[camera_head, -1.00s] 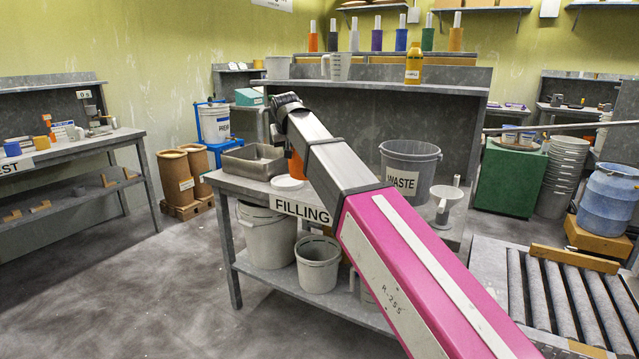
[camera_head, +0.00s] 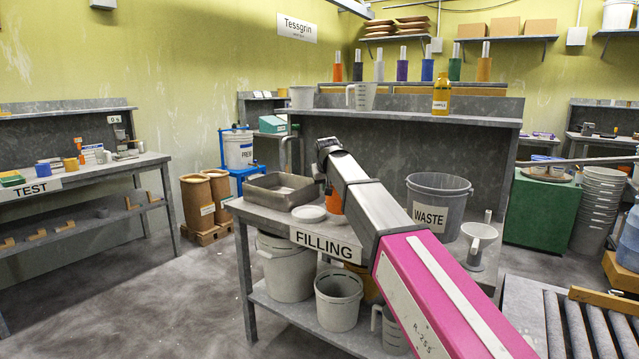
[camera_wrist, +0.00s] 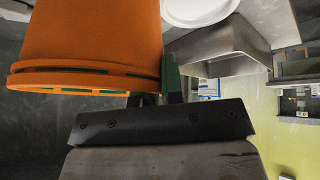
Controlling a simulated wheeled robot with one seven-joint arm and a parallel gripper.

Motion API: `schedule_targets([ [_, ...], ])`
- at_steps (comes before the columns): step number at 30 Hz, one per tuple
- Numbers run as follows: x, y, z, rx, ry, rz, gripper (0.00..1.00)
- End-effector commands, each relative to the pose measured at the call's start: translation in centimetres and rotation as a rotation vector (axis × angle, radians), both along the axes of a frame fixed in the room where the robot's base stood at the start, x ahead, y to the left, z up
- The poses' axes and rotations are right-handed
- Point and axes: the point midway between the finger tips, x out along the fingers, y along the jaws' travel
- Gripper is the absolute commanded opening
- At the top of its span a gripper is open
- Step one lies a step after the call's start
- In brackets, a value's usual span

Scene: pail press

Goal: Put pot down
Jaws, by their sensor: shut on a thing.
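An orange pot (camera_wrist: 85,45) fills the upper left of the wrist view, its slotted rim turned toward my wrist. My gripper (camera_wrist: 158,86) is shut on it by that rim side. In the head view only a small orange part of the pot (camera_head: 335,203) shows beside my arm, over the filling bench (camera_head: 265,212), just right of a round white lid or dish (camera_head: 309,214). My fingers are hidden there behind the arm. I cannot tell whether the pot touches the bench top.
A steel tray (camera_head: 281,190) stands left of the pot; it also shows in the wrist view (camera_wrist: 220,52). A grey waste bucket (camera_head: 438,205) and a white funnel (camera_head: 477,240) stand to the right. White buckets (camera_head: 338,300) sit on the shelf below. The bench's front left corner looks clear.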

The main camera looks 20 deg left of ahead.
Motion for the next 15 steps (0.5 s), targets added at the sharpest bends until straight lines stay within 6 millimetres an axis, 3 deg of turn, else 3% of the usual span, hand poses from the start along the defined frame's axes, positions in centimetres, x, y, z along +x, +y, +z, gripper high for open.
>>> schedule_targets([
  [6, 2.4, -0.8, -1.3, -0.001, -0.003, -0.001, 0.00],
  [15, 2.7, -1.1, -2.6, -0.002, -0.002, 0.000, 0.00],
])
